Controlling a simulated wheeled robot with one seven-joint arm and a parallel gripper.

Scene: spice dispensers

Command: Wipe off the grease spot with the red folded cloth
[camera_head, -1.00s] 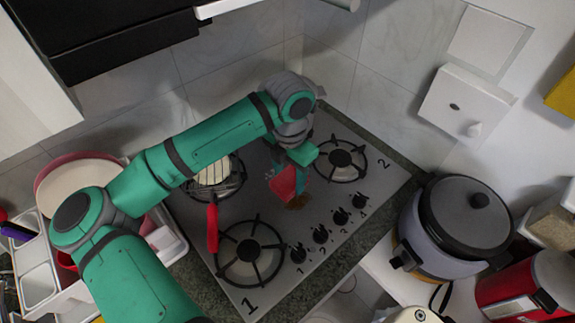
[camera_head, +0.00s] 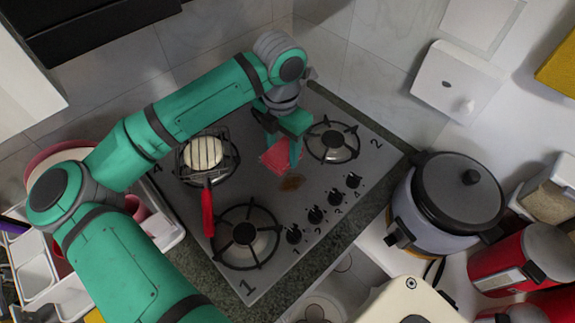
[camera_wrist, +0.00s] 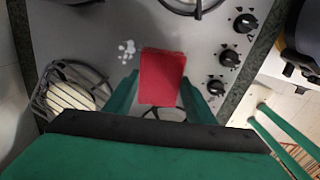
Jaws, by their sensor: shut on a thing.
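The red folded cloth (camera_head: 275,159) is held between the fingers of my gripper (camera_head: 282,150) over the middle of the steel stove top (camera_head: 262,190). The cloth also shows in the wrist view (camera_wrist: 162,77), between the two green fingers. I cannot tell whether the cloth touches the stove.
Burners (camera_head: 332,141) and several black knobs (camera_head: 314,214) surround the free middle. A rice cooker (camera_head: 440,215) stands right of the stove; white trays (camera_head: 60,292) are at left.

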